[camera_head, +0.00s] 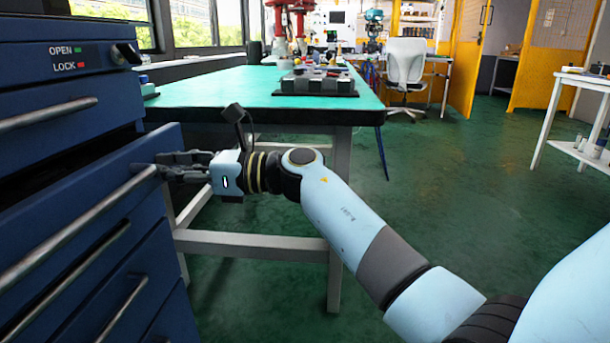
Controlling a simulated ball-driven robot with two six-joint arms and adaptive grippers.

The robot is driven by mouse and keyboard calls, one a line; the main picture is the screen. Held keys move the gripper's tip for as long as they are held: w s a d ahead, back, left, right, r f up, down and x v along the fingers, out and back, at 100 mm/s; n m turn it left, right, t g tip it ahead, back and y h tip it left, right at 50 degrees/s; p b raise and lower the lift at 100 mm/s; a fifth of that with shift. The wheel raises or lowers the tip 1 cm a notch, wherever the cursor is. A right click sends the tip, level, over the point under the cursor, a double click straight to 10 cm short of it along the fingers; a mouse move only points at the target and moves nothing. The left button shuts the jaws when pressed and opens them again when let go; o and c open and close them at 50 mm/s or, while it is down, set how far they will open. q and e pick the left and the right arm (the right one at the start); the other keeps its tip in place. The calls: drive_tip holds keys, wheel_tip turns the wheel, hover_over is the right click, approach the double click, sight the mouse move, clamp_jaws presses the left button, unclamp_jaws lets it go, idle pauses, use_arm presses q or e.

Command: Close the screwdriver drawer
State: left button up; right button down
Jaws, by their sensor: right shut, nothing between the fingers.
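The blue drawer (85,195) with a long metal handle (75,232) sticks out of the cabinet at the left, partly pulled out. A dark gap shows above its front. I cannot see what is inside it. My right gripper (168,166) is at the far end of this handle, in front of the drawer face. Its fingers are shut with nothing between them. I cannot tell whether they touch the drawer or handle. My left gripper is not in view.
The blue cabinet (50,90) has other drawers above and below, and a lock panel marked OPEN and LOCK (78,58). A green-topped workbench (240,101) stands just beyond my right gripper. Green floor (450,180) is clear to the right.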

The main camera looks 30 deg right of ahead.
drive_tip(key=x, duration=0.5)
drive_tip(key=shift+w+a+b, duration=0.25)
drive_tip(key=shift+a+b, duration=0.05)
drive_tip(key=shift+w+a, duration=0.35)
drive_tip(key=shift+a, duration=0.1)
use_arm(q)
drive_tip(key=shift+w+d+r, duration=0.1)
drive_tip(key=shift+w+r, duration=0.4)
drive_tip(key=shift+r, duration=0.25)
use_arm(e)
drive_tip(key=shift+r, duration=0.15)
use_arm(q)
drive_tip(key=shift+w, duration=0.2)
use_arm(e)
drive_tip(key=shift+w, duration=0.1)
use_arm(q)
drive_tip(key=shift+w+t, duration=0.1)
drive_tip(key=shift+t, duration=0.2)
